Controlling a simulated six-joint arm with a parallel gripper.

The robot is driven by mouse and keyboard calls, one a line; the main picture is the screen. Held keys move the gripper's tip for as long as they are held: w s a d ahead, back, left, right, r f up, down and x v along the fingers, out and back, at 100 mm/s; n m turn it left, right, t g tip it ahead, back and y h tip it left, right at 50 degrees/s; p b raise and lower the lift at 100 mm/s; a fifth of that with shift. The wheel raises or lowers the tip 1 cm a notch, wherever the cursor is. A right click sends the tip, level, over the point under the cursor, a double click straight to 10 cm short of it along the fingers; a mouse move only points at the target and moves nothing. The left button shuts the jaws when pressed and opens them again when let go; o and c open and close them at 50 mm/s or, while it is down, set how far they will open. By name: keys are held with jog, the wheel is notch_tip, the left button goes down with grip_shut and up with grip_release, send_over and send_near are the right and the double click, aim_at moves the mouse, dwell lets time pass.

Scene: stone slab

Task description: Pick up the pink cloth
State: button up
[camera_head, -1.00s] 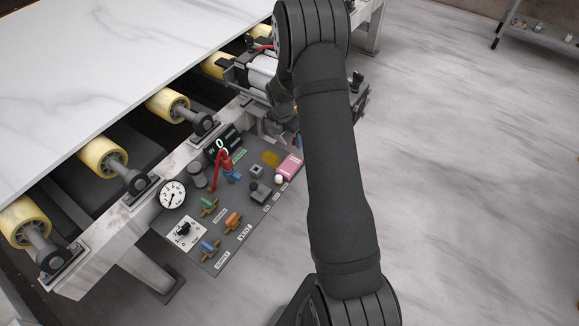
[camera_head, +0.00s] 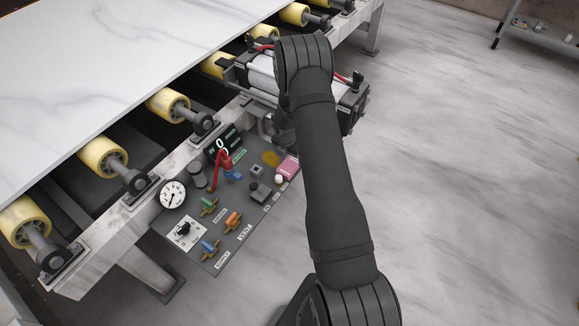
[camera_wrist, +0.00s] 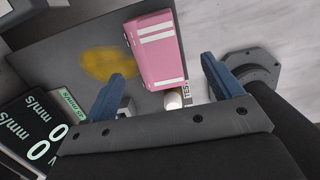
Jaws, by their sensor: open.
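The pink cloth (camera_head: 288,168) lies at the upper right edge of the grey control panel, partly hidden by my arm. In the wrist view the folded pink cloth (camera_wrist: 156,50) shows two white stripes near its far end. My gripper (camera_wrist: 166,66) is open, with its two blue fingers apart. In that view the cloth lies between and beyond the fingertips, with nothing held. How high the gripper is above the cloth is hard to tell. In the head view the gripper is mostly hidden behind my arm.
The panel (camera_head: 222,248) carries a gauge (camera_head: 172,195), a red lever (camera_head: 215,172) and several coloured valves. A yellow stain (camera_wrist: 110,65) lies left of the cloth. A white round knob (camera_wrist: 173,100) is close to it. Rollers and a marble slab (camera_head: 90,60) are at left.

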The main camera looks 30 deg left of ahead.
aim_at(289, 164)
jog(key=shift+w+a+f, duration=0.15)
jog(key=shift+f, duration=1.15)
jog(key=shift+w+a+f, duration=0.1)
jog(key=shift+w+f, duration=0.05)
jog(key=shift+f, duration=1.1)
jog(key=c, duration=1.1)
notch_tip(289, 164, up, 18)
jog(key=shift+r, duration=0.1)
